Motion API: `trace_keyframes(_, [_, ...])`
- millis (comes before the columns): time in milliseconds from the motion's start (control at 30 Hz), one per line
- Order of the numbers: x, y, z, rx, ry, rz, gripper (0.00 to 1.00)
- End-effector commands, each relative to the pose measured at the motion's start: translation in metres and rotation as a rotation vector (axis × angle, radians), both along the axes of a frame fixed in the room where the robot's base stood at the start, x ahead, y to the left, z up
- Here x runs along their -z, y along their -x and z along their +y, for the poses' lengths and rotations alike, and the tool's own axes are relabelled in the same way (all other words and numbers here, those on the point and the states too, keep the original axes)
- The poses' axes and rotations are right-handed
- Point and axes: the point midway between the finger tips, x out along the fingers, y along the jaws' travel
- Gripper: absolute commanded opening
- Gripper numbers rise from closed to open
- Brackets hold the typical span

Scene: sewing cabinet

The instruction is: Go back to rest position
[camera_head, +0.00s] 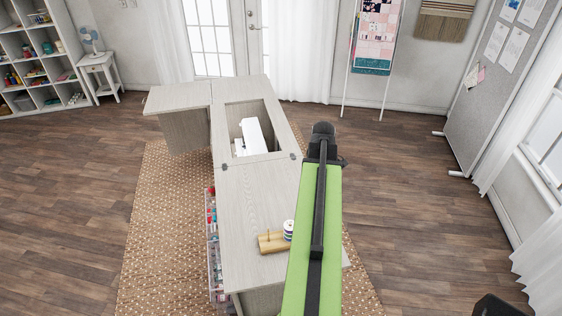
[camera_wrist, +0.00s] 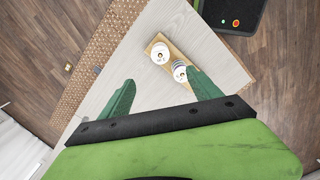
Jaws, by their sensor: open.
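In the head view my green arm reaches forward past the right side of the cabinet top; the fingers are hidden there. The grey wooden sewing cabinet (camera_head: 245,192) stands below. A small wooden spool holder (camera_head: 272,243) with a white spool (camera_head: 288,228) sits on its near end.
A white sewing machine (camera_head: 252,136) sits in the cabinet's opening. A patterned rug (camera_head: 152,230) lies under the cabinet. A quilt stand (camera_head: 377,40) and a grey pinboard (camera_head: 490,85) stand behind and right.

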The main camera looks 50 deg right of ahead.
Motion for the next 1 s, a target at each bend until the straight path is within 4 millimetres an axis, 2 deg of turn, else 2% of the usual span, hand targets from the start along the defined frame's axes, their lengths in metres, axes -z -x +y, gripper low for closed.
trace_keyframes(167, [0.002, -0.005, 0.003, -0.01, 0.0, 0.0, 0.73])
trace_keyframes(267, [0.011, -0.037, 0.025, -0.077, 0.0, 0.0, 0.73])
trace_keyframes(333, [0.021, -0.075, 0.056, -0.162, 0.0, -0.001, 0.73])
trace_keyframes(367, [0.025, -0.093, 0.074, -0.207, 0.0, -0.001, 0.73])
trace_keyframes(400, [0.032, -0.117, 0.101, -0.269, 0.0, 0.0, 0.73])
trace_keyframes(467, [0.041, -0.148, 0.144, -0.362, 0.0, 0.0, 0.73])
trace_keyframes(500, [0.046, -0.167, 0.174, -0.42, 0.0, 0.0, 0.73])
trace_keyframes(633, [0.063, -0.21, 0.274, -0.528, 0.0, 0.0, 0.73])
trace_keyframes(700, [0.071, -0.223, 0.324, -0.542, 0.0, 0.0, 0.73])
trace_keyframes(800, [0.08, -0.232, 0.384, -0.522, 0.0, 0.0, 0.73])
trace_keyframes(900, [0.088, -0.233, 0.438, -0.464, 0.0, 0.0, 0.73])
trace_keyframes(1000, [0.094, -0.227, 0.482, -0.34, 0.0, 0.001, 0.73])
